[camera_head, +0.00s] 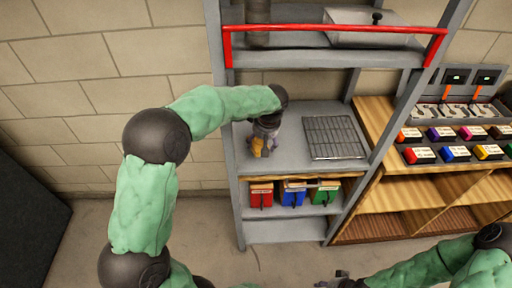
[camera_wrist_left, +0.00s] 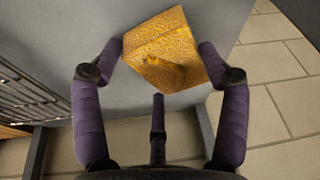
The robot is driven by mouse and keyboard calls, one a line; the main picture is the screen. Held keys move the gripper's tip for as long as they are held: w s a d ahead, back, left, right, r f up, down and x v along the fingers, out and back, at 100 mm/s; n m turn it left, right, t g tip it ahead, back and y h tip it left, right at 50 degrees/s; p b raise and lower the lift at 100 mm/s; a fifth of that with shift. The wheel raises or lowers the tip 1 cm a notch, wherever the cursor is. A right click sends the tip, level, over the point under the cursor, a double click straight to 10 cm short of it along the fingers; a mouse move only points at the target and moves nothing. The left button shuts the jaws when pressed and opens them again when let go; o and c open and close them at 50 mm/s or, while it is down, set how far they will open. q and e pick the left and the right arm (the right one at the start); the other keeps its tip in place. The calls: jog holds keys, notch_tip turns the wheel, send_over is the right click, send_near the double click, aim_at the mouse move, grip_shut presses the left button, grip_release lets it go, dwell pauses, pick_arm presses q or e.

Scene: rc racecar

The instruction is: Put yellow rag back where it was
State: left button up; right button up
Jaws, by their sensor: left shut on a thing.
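The yellow rag (camera_wrist_left: 165,55) is a textured, folded-looking cloth between the fingers of my left gripper (camera_wrist_left: 160,62) in the left wrist view. The gripper is shut on it, over the grey shelf surface (camera_wrist_left: 80,35). In the head view, my left gripper (camera_head: 262,142) points down at the left part of the middle shelf, and only a small bit of the rag (camera_head: 259,146) shows. Whether the rag touches the shelf is hard to tell. My right gripper (camera_head: 340,281) is at the bottom edge, partly cut off; its finger state is unclear.
A dark wire rack (camera_head: 333,137) lies on the same shelf to the right. Red, blue and green boxes (camera_head: 293,193) stand on the shelf below. A red rail (camera_head: 330,29) crosses the upper shelf. A wooden cabinet (camera_head: 400,185) with coloured bins stands at the right.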

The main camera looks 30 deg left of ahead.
aim_at(257, 141)
pick_arm(q)
jog(key=shift+a, duration=0.85)
jog(key=shift+s+b+x, duration=0.15)
jog(key=shift+b+x, duration=0.4)
jog(key=shift+x, duration=0.3)
jog(key=shift+s+b+x, duration=0.1)
jog(key=shift+b+x, duration=0.4)
jog(key=shift+x, duration=0.35)
jog(key=shift+d, duration=0.1)
jog(key=shift+f, duration=0.2)
jog(key=o, duration=1)
jog(key=shift+r, duration=0.1)
jog(key=shift+r, duration=0.2)
jog(key=shift+p+v, duration=1.35)
jog(key=shift+v, duration=2.25)
